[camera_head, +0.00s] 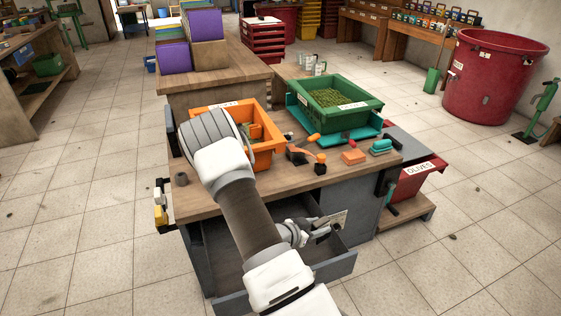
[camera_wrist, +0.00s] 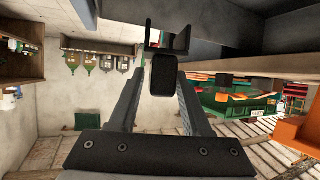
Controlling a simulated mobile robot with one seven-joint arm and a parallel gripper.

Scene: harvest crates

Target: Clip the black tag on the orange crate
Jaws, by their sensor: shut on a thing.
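The orange crate (camera_head: 262,152) stands on the worktop, partly hidden behind my arm in the head view. It has a white label at its far rim and some contents inside. The black tag (camera_wrist: 163,75) is between the fingertips of my gripper (camera_wrist: 160,82) in the wrist view. My gripper is shut on it. In the head view my gripper (camera_head: 325,226) shows small beside my arm, low in front of the worktop, over the open drawer and apart from the crate. The tag is too small to make out clearly there.
An open grey drawer (camera_head: 332,264) juts from the bench below the worktop (camera_head: 215,203). A green crate (camera_head: 352,118) of green produce stands to the right. An orange block (camera_head: 353,157), a teal-topped tool (camera_head: 380,147) and other small tools lie near the front. A red OLIVES crate (camera_head: 415,180) sits lower right.

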